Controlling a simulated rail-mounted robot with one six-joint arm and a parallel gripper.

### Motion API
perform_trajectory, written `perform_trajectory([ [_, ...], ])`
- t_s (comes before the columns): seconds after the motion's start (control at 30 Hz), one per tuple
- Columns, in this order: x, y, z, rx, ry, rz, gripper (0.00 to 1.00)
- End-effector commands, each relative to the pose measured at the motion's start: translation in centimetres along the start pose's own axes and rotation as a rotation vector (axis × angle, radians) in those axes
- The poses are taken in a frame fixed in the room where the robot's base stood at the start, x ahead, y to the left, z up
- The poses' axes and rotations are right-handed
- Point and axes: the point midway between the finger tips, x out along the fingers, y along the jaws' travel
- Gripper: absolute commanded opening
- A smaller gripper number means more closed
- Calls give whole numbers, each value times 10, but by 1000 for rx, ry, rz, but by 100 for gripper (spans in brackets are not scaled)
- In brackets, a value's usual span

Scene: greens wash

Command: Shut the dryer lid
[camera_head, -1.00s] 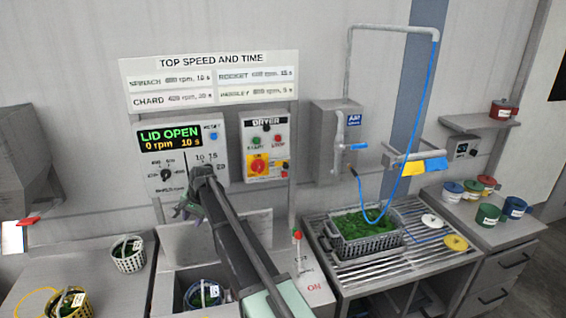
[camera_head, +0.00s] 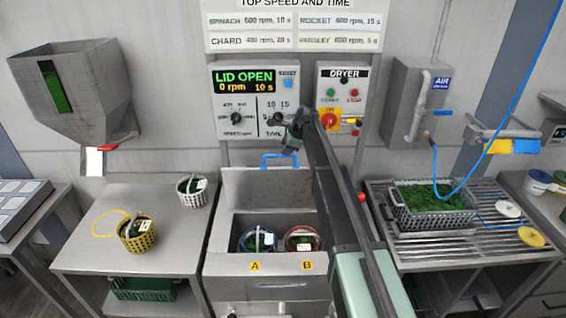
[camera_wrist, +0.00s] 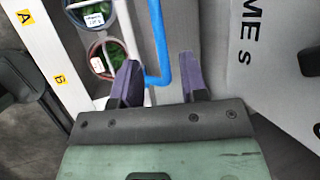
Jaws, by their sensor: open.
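The dryer lid (camera_head: 262,188) stands raised and open behind the dryer tub. Its blue handle (camera_head: 280,157) is along the top edge. The panel (camera_head: 248,80) reads LID OPEN, 0 rpm, 10 s. In the tub sit a blue basket (camera_head: 257,240) by label A and a red-rimmed basket (camera_head: 304,239) by label B, both with greens. My gripper (camera_head: 289,150) is just above the handle's right part. In the wrist view, its dark fingers (camera_wrist: 158,66) are apart, with the blue handle (camera_wrist: 163,40) showing between them. Contact cannot be told.
A yellow basket (camera_head: 138,234) and a white basket (camera_head: 192,190) stand on the left table. A grey hopper (camera_head: 75,95) hangs above it. At right, a crate of greens (camera_head: 432,212) stands on a slatted rack. My arm crosses in front of the dryer's right side.

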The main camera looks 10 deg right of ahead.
Motion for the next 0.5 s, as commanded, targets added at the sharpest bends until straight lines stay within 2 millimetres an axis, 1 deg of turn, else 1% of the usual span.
perform_trajectory([
  [0.03,24,3,-4,-1,0,0,40],
  [0.13,41,2,-3,-2,0,1,40],
  [0.23,46,1,-1,-2,0,1,40],
  [0.47,44,0,0,-2,1,0,40],
  [0.5,44,0,0,-2,1,0,34],
])
